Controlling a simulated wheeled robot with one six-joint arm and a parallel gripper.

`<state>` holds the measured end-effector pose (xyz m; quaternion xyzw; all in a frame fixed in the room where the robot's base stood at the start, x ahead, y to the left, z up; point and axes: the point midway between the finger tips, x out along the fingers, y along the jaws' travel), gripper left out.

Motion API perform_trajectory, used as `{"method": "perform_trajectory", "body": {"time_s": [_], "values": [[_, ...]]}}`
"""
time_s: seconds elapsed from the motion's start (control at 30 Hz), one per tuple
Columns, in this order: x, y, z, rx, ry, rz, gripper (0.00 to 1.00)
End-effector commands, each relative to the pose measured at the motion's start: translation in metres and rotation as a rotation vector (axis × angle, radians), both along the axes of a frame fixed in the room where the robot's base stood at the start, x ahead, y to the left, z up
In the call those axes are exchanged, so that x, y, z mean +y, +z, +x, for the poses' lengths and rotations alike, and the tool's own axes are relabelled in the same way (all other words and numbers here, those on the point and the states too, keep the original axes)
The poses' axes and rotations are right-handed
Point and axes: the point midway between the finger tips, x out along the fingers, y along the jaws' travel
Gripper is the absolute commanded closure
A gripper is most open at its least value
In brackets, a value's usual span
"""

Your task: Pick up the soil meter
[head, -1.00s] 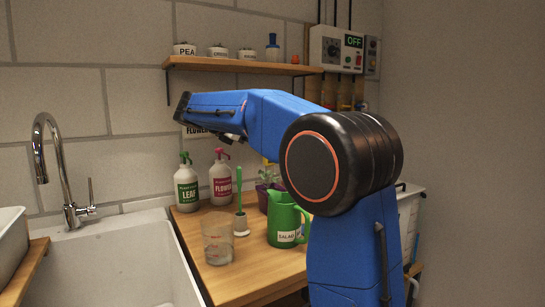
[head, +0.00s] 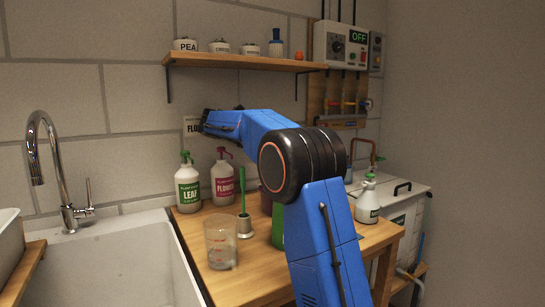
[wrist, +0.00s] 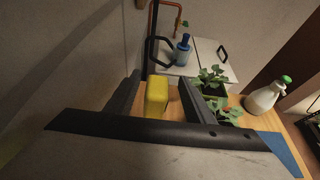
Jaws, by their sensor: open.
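A yellow block-shaped thing (wrist: 157,96), which I take to be the soil meter, stands on the wooden bench in the wrist view. My gripper (wrist: 160,77) is open, with one dark finger on each side of it in the picture. I cannot tell whether the fingers are level with it or still above it. No contact is visible. In the head view my arm hides the yellow thing and the fingers.
Leafy seedlings (wrist: 212,76) are close to the right finger. A white spray bottle (wrist: 262,100) stands farther right. The LEAF bottle (head: 188,187), FLOWER bottle (head: 222,180), green-handled brush (head: 244,215) and clear beaker (head: 221,243) stand on the bench. A shelf (head: 240,62) hangs above.

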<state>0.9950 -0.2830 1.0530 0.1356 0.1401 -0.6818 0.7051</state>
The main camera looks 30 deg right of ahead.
Motion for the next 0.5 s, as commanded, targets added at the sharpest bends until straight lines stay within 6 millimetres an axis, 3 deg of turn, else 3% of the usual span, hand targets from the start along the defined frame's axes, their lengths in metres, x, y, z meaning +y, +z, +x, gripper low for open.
{"method": "perform_trajectory", "body": {"time_s": [0.3,0.5], "values": [[-0.033,-0.023,0.004,0.001,-0.002,0.000,0.52],[-0.040,-0.026,0.005,0.000,0.001,0.000,0.52]]}}
